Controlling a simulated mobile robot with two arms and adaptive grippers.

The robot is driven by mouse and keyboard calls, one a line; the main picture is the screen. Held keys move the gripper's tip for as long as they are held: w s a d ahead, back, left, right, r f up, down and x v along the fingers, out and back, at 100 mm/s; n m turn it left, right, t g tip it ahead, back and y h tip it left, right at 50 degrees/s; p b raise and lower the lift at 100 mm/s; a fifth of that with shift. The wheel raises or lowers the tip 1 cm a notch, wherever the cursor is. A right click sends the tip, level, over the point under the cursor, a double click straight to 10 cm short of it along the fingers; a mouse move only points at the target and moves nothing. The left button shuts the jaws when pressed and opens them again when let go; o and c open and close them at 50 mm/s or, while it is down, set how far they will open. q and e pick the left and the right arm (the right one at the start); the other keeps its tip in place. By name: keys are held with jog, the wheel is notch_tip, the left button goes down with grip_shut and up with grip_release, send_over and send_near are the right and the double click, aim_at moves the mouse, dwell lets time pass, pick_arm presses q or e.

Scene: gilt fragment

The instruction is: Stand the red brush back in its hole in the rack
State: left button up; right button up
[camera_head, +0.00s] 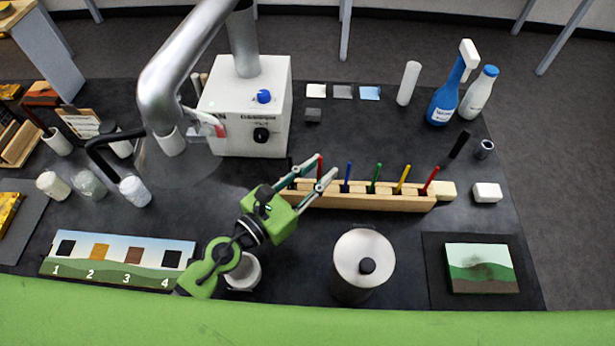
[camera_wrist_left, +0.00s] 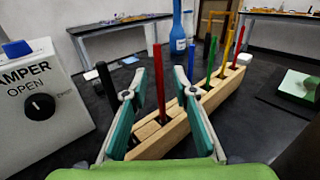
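The light wooden rack (camera_head: 390,203) lies in the middle of the table, with upright brushes along it. A red brush (camera_wrist_left: 158,85) stands near the rack's left end, its lower end at a slot; whether it is fully seated is unclear. My left gripper (camera_head: 314,178) is over that end, its fingers on either side of this brush. In the wrist view the left gripper (camera_wrist_left: 156,95) is open, with gaps beside the brush. A blue brush (camera_head: 347,175), a green one (camera_head: 376,175), a yellow one (camera_head: 403,178) and another red one (camera_head: 431,180) follow rightward. The right gripper is out of view.
A white box with knobs (camera_head: 250,110) stands behind the rack's left end. A metal canister (camera_head: 362,265) stands in front. A white block (camera_head: 487,193) lies right of the rack. A spray bottle (camera_head: 445,100) stands at the back right. A painting (camera_head: 482,268) lies front right.

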pick_arm(q)
jog(key=v, duration=1.2)
dwell(0.6)
